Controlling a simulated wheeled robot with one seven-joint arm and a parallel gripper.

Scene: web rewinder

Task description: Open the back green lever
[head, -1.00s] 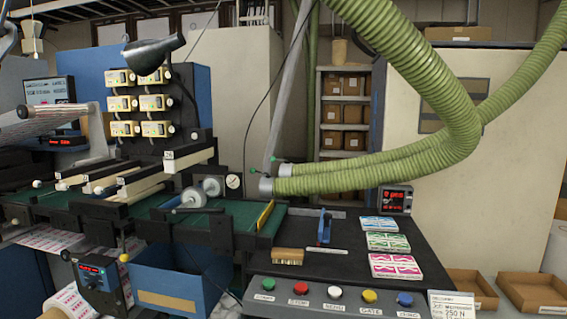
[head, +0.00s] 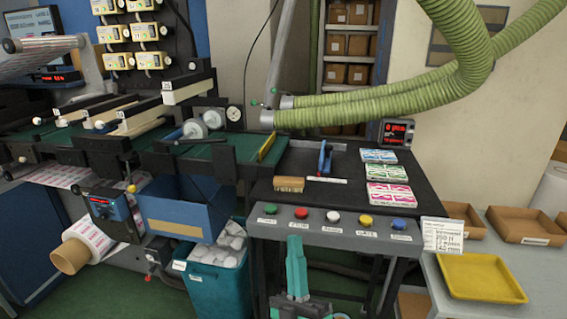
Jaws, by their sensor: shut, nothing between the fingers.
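Two ribbed green hoses end in grey collars near a slanted grey post, above the right end of the machine. The back green lever (head: 273,90) is a small green-tipped handle by the rear collar (head: 287,102). The front green lever (head: 254,103) is a similar handle by the front collar (head: 267,118), lower and to the left. Both are small here, and their exact angle is hard to tell. A teal and grey part of my arm stands at the bottom middle, well below the levers and touching neither.
A black table (head: 407,195) carries card stacks, a brush and a blue-handled tool. A grey panel (head: 340,231) with several coloured buttons fronts it. A blue bin (head: 215,280) stands below left. A yellow tray (head: 482,279) lies at the right. The hoses (head: 400,108) hang across the upper right.

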